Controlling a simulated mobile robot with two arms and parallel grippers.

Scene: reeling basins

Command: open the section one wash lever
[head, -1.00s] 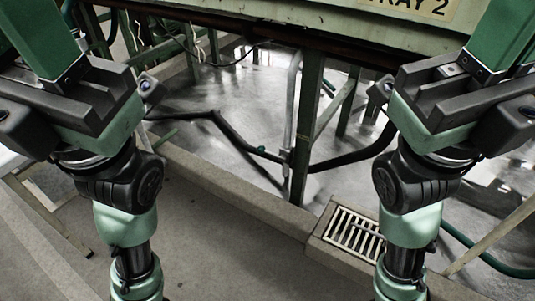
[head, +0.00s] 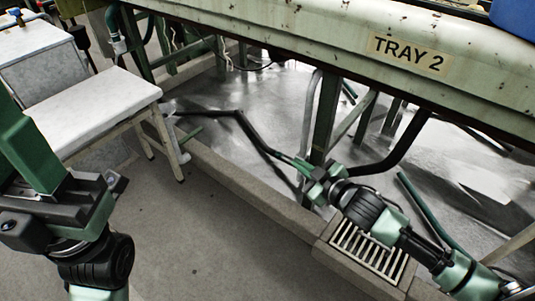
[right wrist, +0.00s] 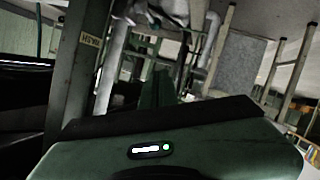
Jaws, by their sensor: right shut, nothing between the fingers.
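My right gripper (head: 292,161) reaches in low beside a green table leg (head: 325,118) and a thin grey upright pipe (head: 308,112). Its green fingers are shut with nothing between them. I cannot make out the wash lever in either view; the gripper covers the fitting low on the pipe. In the right wrist view, an upside-down label reading WASH (right wrist: 89,41) is on a post left of the shut fingers (right wrist: 162,85). My left gripper (head: 30,150) is at the left edge, its tips cut off by the frame.
A long green basin (head: 320,35) marked TRAY 2 runs overhead. A black hose (head: 245,128) crosses the wet floor behind a low concrete curb (head: 235,173). A drain grate (head: 370,252) lies under my right arm. A white table (head: 95,110) stands left. The floor before the curb is clear.

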